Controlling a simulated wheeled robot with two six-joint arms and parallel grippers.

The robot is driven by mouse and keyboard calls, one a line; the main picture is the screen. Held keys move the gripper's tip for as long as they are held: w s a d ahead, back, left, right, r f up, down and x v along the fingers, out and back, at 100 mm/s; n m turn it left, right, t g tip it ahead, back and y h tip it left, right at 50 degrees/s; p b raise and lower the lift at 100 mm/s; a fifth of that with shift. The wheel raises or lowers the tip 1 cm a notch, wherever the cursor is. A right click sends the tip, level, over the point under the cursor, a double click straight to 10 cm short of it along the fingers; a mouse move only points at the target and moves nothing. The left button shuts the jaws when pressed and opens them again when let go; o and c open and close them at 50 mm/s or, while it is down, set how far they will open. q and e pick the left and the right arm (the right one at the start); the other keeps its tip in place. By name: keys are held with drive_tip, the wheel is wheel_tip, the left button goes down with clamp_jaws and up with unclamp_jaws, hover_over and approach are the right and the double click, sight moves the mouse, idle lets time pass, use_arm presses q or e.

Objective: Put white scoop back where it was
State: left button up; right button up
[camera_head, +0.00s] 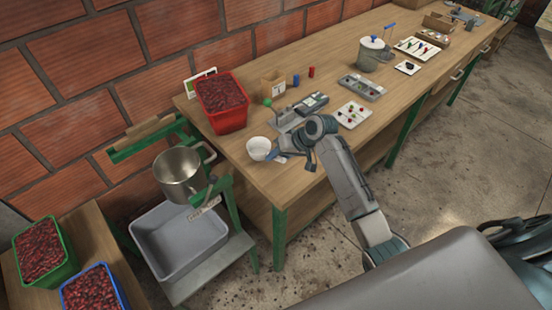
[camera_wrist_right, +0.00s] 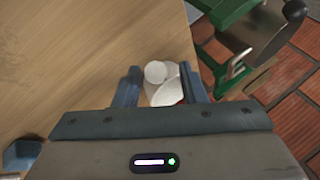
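The white scoop (camera_head: 258,148) is a small round cup near the left end of the wooden table, close to its front edge. In the right wrist view the white scoop (camera_wrist_right: 163,90) shows in line with the gap between the fingers, partly covered by one of them. My right gripper (camera_head: 291,158) is beside the scoop, on its right in the head view. In the wrist view the right gripper (camera_wrist_right: 161,88) has its fingers wide apart; I cannot tell if they touch the scoop. My left gripper is out of view.
A red crate (camera_head: 219,122) of berries stands behind the scoop. A grey scale (camera_head: 289,120) and a sample tray (camera_head: 352,114) are close to my right arm. A metal pot (camera_head: 178,168) hangs over a grey tub (camera_head: 154,265) left of the table. A lidded pot (camera_head: 368,58) stands farther back.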

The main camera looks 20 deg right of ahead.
drive_tip(key=b+v, duration=0.1)
drive_tip(key=v, duration=0.9)
drive_tip(key=shift+s+d, duration=0.15)
drive_tip(key=shift+r, duration=0.15)
